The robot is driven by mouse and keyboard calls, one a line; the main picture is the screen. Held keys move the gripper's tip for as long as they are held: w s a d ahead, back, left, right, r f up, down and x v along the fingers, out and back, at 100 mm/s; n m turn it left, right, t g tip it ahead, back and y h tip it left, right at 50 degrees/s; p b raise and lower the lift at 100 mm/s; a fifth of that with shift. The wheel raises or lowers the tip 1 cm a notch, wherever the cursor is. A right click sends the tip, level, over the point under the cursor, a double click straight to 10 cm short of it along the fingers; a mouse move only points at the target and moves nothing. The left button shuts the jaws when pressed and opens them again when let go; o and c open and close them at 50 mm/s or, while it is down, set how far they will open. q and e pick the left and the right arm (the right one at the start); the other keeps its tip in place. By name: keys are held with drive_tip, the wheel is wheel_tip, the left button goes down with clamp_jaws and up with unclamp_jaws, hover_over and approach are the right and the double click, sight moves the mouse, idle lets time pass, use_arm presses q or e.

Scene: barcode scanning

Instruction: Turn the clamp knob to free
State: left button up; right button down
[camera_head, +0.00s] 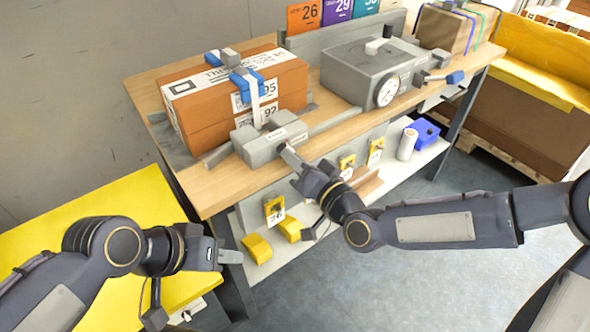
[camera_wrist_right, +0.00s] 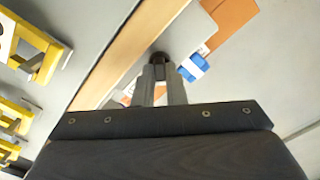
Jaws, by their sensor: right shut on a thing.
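A grey clamp block (camera_head: 258,150) with small labels sits at the front of the wooden table, before a brown box (camera_head: 190,108) bound by a white strap with blue buckles. My right gripper (camera_head: 286,149) reaches up to the front of this block and is shut on the knob there. The right wrist view shows a dark round knob (camera_wrist_right: 152,60) at the tips of the two fingers. The fingers mostly hide the knob in the head view, and its turn angle cannot be told. My left gripper (camera_head: 230,257) hangs empty, low at the left, away from the table.
A grey machine with a dial gauge (camera_head: 388,90) stands right of the box. A second strapped box (camera_head: 450,28) is at the far right. The shelf below holds yellow clamps (camera_head: 290,228), a white roll (camera_head: 407,144) and a blue item (camera_head: 425,132). A yellow surface (camera_head: 110,215) lies left.

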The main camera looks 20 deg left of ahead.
drive_tip(key=shift+f+n+b, duration=0.15)
drive_tip(key=shift+n+b, duration=4.15)
drive_tip(key=shift+b, duration=0.15)
drive_tip(key=c, duration=1.8)
unclamp_jaws()
drive_tip(key=shift+o, duration=0.2)
drive_tip(key=p+v, duration=0.1)
drive_tip(key=v, duration=0.7)
